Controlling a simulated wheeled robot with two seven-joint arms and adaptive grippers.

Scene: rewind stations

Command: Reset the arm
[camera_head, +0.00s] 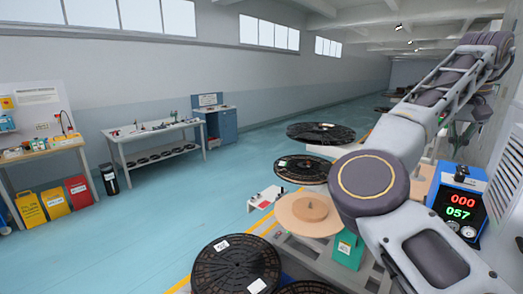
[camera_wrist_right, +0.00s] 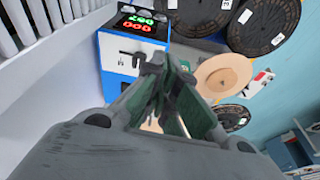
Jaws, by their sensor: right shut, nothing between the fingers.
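My right arm (camera_head: 400,140) comes in from the lower right of the head view. It bends at a large round dark joint and reaches up to the upper right. My right gripper (camera_wrist_right: 157,64) shows in the right wrist view, with its fingers drawn together and nothing held. It points toward the blue counter box (camera_wrist_right: 118,66) with green and red digits, which appears upside down there. In the head view this box (camera_head: 459,203) reads 000 and 057 and stands right of my arm. The gap between gripper and box is hard to judge. My left gripper is not in view.
A tan disc (camera_head: 308,213) sits on a stand beside my right arm. Black reels (camera_head: 320,132) lie behind and in front of it. A white wall unit (camera_head: 508,165) is close on the right. Workbenches (camera_head: 150,132) and coloured bins stand left; the blue floor between is open.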

